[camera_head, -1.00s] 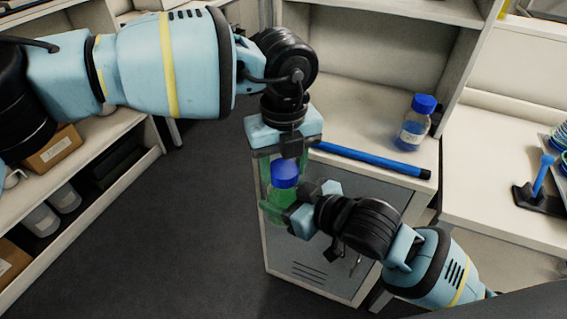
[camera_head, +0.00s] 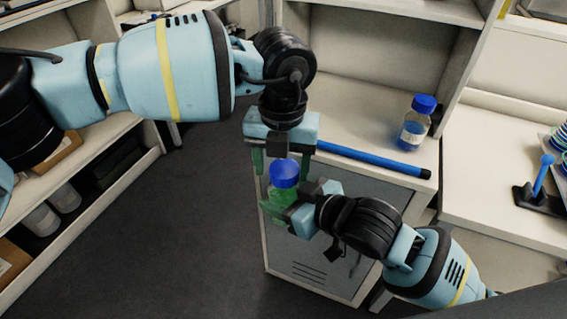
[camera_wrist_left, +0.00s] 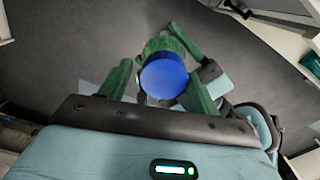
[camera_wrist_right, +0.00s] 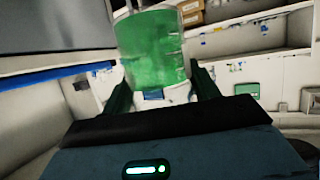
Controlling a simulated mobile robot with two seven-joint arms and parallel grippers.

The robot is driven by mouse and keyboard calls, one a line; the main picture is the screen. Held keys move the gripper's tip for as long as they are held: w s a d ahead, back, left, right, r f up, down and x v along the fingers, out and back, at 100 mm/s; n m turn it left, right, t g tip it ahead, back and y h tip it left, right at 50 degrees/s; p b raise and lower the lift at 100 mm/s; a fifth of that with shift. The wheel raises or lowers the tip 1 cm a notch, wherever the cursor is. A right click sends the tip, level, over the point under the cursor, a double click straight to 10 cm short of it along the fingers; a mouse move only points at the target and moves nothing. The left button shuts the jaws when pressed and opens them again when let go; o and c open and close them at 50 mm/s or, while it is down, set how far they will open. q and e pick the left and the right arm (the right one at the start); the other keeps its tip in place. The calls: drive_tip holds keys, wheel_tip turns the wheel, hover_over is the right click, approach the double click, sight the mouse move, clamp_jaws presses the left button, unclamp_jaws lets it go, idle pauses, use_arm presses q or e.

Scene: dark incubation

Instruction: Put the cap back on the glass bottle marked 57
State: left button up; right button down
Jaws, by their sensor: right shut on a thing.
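A green-looking bottle (camera_head: 278,202) is held upright by my right gripper (camera_head: 288,208). Its body fills the space between the fingers in the right wrist view (camera_wrist_right: 152,48). A blue cap (camera_head: 285,172) sits on top of this bottle; whether it is screwed tight I cannot tell. My left gripper (camera_head: 281,163) is above it, with its fingers spread on either side of the cap. In the left wrist view the cap (camera_wrist_left: 163,76) lies between the open fingers, with a gap at the left finger. I cannot read a number on the bottle.
A blue-capped bottle of blue liquid (camera_head: 415,122) stands on the bench, its label unreadable. A blue rod (camera_head: 370,159) lies along the bench's front edge. A blue-handled tool on a black base (camera_head: 540,190) is at the right. Shelves with boxes stand at the left.

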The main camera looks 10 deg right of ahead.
use_arm(q)
drive_tip(key=shift+s+d, duration=0.2)
drive_tip(key=shift+d, duration=0.1)
drive_tip(key=shift+r, duration=0.15)
drive_tip(key=shift+r, duration=0.2)
wheel_tip(320, 180, up, 4)
drive_tip(key=shift+f, duration=0.1)
drive_tip(key=shift+a, duration=0.1)
drive_tip(key=shift+w, duration=0.1)
drive_tip(key=shift+c, duration=0.4)
wheel_tip(320, 180, up, 4)
drive_tip(key=shift+f+n, duration=0.25)
drive_tip(key=shift+n, duration=0.65)
drive_tip(key=shift+a, duration=0.1)
